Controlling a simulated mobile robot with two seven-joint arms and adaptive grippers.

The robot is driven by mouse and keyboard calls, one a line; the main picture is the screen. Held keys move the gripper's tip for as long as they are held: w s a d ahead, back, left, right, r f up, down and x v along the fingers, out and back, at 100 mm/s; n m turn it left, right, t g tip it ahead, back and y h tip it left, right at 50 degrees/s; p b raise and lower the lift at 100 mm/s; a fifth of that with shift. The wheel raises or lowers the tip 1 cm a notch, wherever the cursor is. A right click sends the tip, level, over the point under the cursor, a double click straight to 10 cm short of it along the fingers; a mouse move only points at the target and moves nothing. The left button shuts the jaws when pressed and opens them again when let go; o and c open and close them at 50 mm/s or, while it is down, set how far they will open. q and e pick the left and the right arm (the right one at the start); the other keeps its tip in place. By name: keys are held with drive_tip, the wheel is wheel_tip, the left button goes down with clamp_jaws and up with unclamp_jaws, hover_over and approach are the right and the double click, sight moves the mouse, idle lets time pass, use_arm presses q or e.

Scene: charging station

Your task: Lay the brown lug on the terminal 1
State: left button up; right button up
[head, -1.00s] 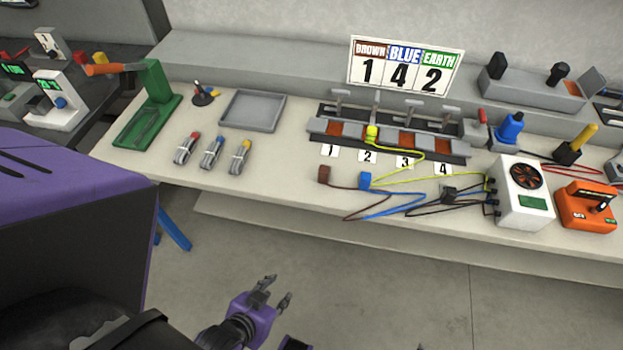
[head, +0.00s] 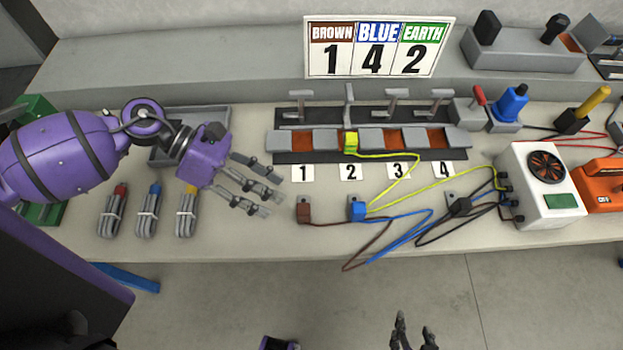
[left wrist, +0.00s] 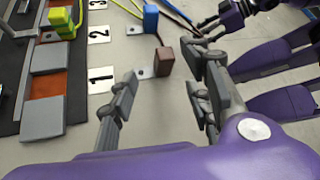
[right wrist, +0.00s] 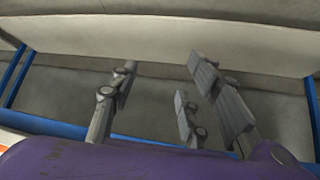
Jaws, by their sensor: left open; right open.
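The brown lug (head: 303,212) lies on the bench below the number 1 label, with a brown wire running off to the right. It also shows in the left wrist view (left wrist: 163,62), just beyond the fingers. Terminal 1 (head: 290,139) is the leftmost orange pad of the terminal block, behind label 1 (head: 303,173). My left gripper (head: 268,190) is open and empty, to the left of the brown lug and apart from it.
A yellow-green lug (head: 350,144) sits on terminal 2. A blue lug (head: 356,210) and a black lug (head: 459,206) lie on the bench, their wires crossing towards the white fan box (head: 540,190). A sign (head: 376,47) reads brown 1, blue 4, earth 2. Several cable bundles (head: 148,212) lie left.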

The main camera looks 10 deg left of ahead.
sight(303, 205)
use_arm(q)
drive_tip(key=shift+f+m, duration=0.25)
drive_tip(key=shift+m, duration=0.05)
drive_tip(key=p+x, duration=0.1)
drive_tip(key=x, duration=0.5)
drive_tip(key=shift+s+d, duration=0.15)
drive_tip(key=shift+s, duration=0.05)
drive_tip(key=shift+s+d+f, duration=0.1)
drive_tip(key=shift+d+f, duration=0.2)
drive_tip(key=shift+f, duration=0.05)
drive_tip(key=c, duration=0.9)
drive_tip(key=shift+c, duration=0.7)
